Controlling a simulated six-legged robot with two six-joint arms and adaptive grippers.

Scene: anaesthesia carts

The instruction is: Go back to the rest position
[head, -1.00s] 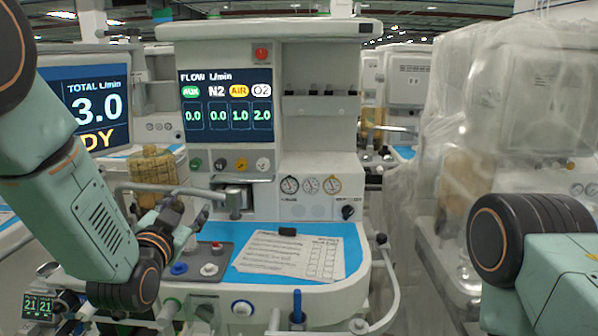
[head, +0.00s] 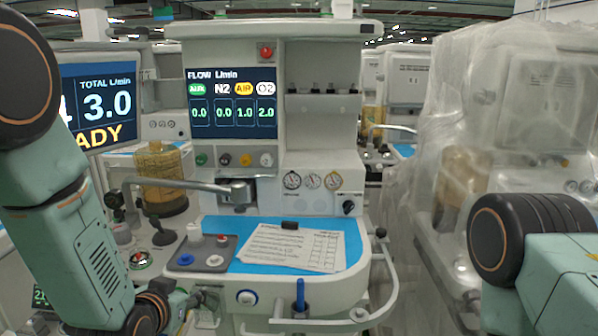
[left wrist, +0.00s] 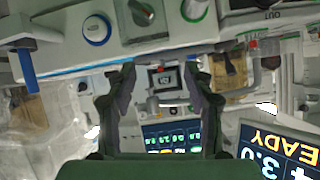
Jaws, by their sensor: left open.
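My left arm comes down the left side of the head view.
Printed sheets (head: 290,247) lie on the cart's blue worktop, beside a grey panel with knobs (head: 202,253). A metal arm (head: 180,184) reaches left over an amber canister (head: 160,170). A plastic-covered cart (head: 500,130) stands at the right. A READY monitor (head: 105,105) is at the left.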

